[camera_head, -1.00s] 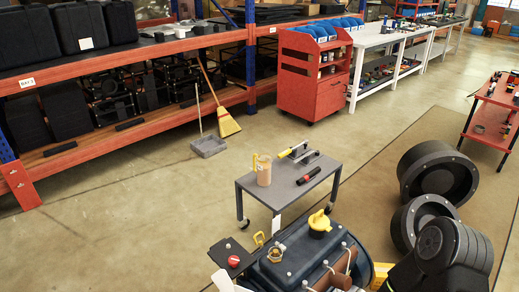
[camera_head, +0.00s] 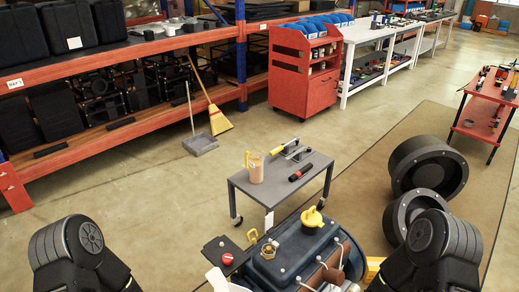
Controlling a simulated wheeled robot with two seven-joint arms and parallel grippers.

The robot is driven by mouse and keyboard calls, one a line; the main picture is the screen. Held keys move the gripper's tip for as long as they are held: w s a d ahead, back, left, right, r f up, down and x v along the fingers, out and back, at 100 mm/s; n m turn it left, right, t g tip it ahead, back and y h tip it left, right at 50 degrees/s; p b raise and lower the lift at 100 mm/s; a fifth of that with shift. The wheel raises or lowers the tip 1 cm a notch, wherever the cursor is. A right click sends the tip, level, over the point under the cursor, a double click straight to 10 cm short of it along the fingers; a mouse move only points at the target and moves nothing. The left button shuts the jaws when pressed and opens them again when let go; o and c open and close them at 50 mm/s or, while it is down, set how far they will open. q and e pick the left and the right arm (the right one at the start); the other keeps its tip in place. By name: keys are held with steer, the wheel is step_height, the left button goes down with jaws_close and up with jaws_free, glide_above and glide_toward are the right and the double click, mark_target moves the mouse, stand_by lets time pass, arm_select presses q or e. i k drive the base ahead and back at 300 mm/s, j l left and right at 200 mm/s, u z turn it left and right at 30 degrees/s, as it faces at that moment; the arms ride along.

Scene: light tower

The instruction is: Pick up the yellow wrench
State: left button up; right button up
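A tool with a yellow end (camera_head: 278,149) lies on top of the small grey cart (camera_head: 283,189), beside a grey metal piece (camera_head: 298,152). It is too small to tell if it is a wrench. Another thing with some yellow (camera_head: 513,83) is on the red table (camera_head: 484,107) at the right, also too small to make out. Dark rounded links of my two arms show at the lower left and lower right. Neither of my grippers is in view.
The cart also holds a jug with a yellow handle (camera_head: 255,167) and a red-and-black cylinder (camera_head: 300,172). A blue machine with a yellow cap (camera_head: 312,217) stands in front. Large black wheels (camera_head: 428,167) are at the right. Open floor (camera_head: 130,200) lies left of the cart.

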mark_target(297, 138)
steer(key=u, duration=3.65)
steer(key=i+z, duration=0.95)
steer(key=i+l+z, duration=0.2)
steer(key=i+z, duration=0.2)
steer(key=i+l+z, duration=0.1)
steer(key=i+z, duration=0.35)
steer(key=i+j+z, duration=0.1)
steer(key=i+z, duration=0.3)
steer(key=i+l+z, duration=0.2)
steer(key=i+z, duration=0.3)
steer(key=i, duration=0.15)
steer(key=i+z, duration=0.45)
steer(key=i, duration=0.15)
steer(key=i+j+z, duration=0.35)
steer(key=i+z, duration=0.15)
steer(key=i, duration=0.15)
steer(key=i+z, duration=0.2)
steer(key=i, duration=0.55)
steer(key=i+z, duration=0.2)
steer(key=i, duration=0.55)
steer(key=i+j+z, duration=0.2)
steer(key=i, duration=0.5)
